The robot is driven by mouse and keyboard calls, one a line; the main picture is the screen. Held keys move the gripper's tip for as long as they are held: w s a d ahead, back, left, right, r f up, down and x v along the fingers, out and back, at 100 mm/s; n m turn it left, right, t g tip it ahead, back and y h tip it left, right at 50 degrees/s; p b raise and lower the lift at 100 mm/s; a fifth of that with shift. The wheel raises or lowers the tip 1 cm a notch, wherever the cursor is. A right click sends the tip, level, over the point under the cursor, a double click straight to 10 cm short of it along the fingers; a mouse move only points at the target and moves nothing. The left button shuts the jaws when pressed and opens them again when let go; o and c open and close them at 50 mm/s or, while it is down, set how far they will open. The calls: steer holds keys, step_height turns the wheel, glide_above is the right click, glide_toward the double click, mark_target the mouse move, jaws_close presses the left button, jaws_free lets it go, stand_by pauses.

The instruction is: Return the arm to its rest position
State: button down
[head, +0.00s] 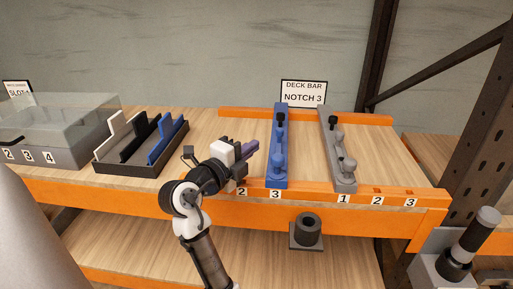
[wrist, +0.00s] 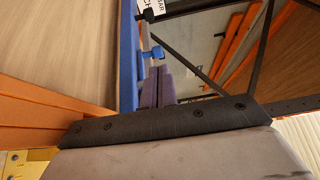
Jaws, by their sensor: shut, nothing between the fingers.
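My arm reaches up from the bottom of the head view, bent at the elbow, over the front edge of the shelf. My gripper (head: 254,147) points right, its purple fingers close to the left side of the blue deck bar (head: 279,150). Whether they touch it I cannot tell. In the wrist view my gripper (wrist: 157,88) shows its purple fingers together with nothing between them. The blue bar (wrist: 128,60) with a blue knob stands just left of them there.
A grey bar (head: 338,150) lies right of the blue one. A black tray (head: 118,169) with upright white, black and blue plates and a clear-lidded grey box (head: 75,152) stand left. The shelf's orange front rail (head: 160,199) runs below my gripper. A black cylindrical holder (head: 307,230) sits beneath.

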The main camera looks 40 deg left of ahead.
steer(key=s+b, duration=0.1)
steer(key=s, duration=0.5)
steer(key=shift+s, duration=0.2)
steer(key=shift+f, duration=0.1)
